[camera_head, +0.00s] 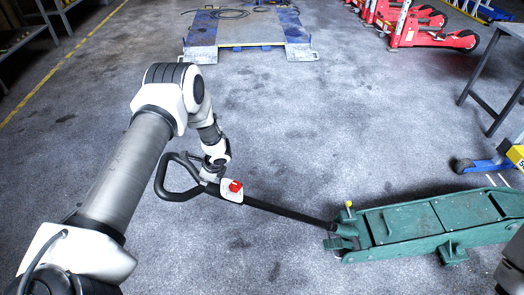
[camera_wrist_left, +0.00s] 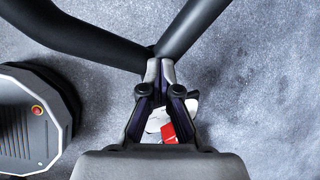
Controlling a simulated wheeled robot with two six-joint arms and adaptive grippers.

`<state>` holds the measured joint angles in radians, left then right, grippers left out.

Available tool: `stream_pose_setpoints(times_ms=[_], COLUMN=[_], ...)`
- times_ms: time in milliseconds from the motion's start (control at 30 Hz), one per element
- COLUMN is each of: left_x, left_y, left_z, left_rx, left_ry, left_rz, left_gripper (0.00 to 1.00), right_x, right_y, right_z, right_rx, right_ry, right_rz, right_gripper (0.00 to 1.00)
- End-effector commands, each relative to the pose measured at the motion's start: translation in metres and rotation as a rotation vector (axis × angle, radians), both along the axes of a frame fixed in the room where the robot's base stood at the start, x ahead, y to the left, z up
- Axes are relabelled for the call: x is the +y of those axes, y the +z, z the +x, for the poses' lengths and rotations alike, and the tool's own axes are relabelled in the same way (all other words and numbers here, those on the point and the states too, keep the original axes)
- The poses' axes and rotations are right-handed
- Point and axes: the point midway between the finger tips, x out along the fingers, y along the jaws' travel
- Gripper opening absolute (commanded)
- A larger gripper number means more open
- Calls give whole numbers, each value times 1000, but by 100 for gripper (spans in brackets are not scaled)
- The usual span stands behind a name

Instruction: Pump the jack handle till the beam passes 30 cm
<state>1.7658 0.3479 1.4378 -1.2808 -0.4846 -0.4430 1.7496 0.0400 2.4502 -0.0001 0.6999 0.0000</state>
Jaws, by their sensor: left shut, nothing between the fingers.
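The green trolley jack (camera_head: 420,222) sits on the floor at the right. Its black handle (camera_head: 290,212) slopes up leftward to a looped grip (camera_head: 162,181), with a red knob (camera_head: 235,186) on a white block below the loop. My left gripper (camera_head: 210,178) is at the neck of the loop. In the left wrist view, my left gripper (camera_wrist_left: 160,65) is shut, its tips by the junction of the loop's two black bars (camera_wrist_left: 195,25); whether they touch is unclear. The red knob (camera_wrist_left: 169,132) shows between its fingers. My right gripper is out of view. No raised beam is clearly visible.
A yellow piece on a blue base (camera_head: 490,163) stands at the right edge, beyond the jack. A grey table (camera_head: 487,90) is at upper right, red jacks (camera_head: 430,35) behind it. A blue lift platform (camera_head: 250,28) lies at the back. The middle floor is clear.

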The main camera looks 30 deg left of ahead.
Motion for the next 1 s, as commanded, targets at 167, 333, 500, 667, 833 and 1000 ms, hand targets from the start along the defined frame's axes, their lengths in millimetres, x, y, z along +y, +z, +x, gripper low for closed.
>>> stream_pose_setpoints(times_ms=[167, 333, 500, 667, 833, 1000], left_x=[27, 43, 52, 54, 54, 54], left_y=[-57, -86, -101, -104, -104, -103], left_z=[-10, -17, -21, -22, -22, -22], left_rx=[-9, -10, -9, -10, -10, -9], left_ry=[1, 1, 0, 0, 0, 0], left_rz=[-16, -15, -14, -15, -14, -14], left_gripper=[0, 0, 0, 0, 0, 0], right_x=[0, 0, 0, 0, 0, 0], right_y=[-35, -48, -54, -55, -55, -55], right_z=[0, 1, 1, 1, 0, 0], right_rx=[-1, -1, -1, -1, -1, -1], right_ry=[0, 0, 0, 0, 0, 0], right_rz=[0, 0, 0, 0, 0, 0], right_gripper=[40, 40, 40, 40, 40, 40])
